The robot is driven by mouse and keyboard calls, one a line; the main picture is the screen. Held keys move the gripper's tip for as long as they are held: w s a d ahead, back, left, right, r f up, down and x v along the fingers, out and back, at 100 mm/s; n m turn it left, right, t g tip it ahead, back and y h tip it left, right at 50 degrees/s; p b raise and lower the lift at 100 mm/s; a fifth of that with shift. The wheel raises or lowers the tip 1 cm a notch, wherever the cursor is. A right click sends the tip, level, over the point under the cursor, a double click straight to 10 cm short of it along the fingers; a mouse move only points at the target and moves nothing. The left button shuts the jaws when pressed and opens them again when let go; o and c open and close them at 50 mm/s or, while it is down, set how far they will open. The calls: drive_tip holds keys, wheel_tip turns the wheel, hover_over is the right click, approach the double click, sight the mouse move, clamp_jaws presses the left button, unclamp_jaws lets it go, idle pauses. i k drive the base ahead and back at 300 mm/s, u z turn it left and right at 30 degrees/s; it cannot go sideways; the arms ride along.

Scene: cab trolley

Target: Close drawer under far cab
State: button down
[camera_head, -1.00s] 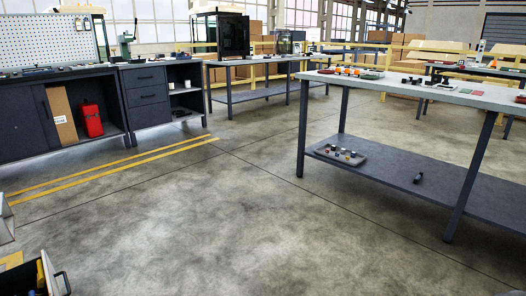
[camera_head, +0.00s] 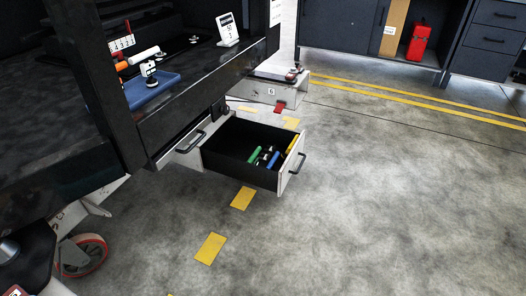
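An open drawer (camera_head: 238,156) sticks out to the right from under a black cab-like frame (camera_head: 200,99) on the left. Its light front has a dark handle (camera_head: 297,163). Inside are several tools with green, blue and yellow handles. A second dark handle (camera_head: 190,142) shows on a light front just left of the open drawer, which looks closed. Whether the black frame is the far cab cannot be told from this view alone. My gripper is not in view.
A blue tray (camera_head: 168,93) and a small white sign (camera_head: 228,30) sit on the cab's deck. A red-rimmed caster (camera_head: 82,256) stands at lower left. Yellow floor patches (camera_head: 210,248) lie below the drawer. Open concrete floor (camera_head: 390,200) spreads right; dark cabinets (camera_head: 345,30) stand behind.

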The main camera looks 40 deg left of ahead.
sight(227, 152)
drive_tip(key=u, duration=0.95)
drive_tip(key=i, duration=0.9)
drive_tip(key=u, duration=1.25)
drive_tip(key=i, duration=1)
drive_tip(key=z, duration=0.4)
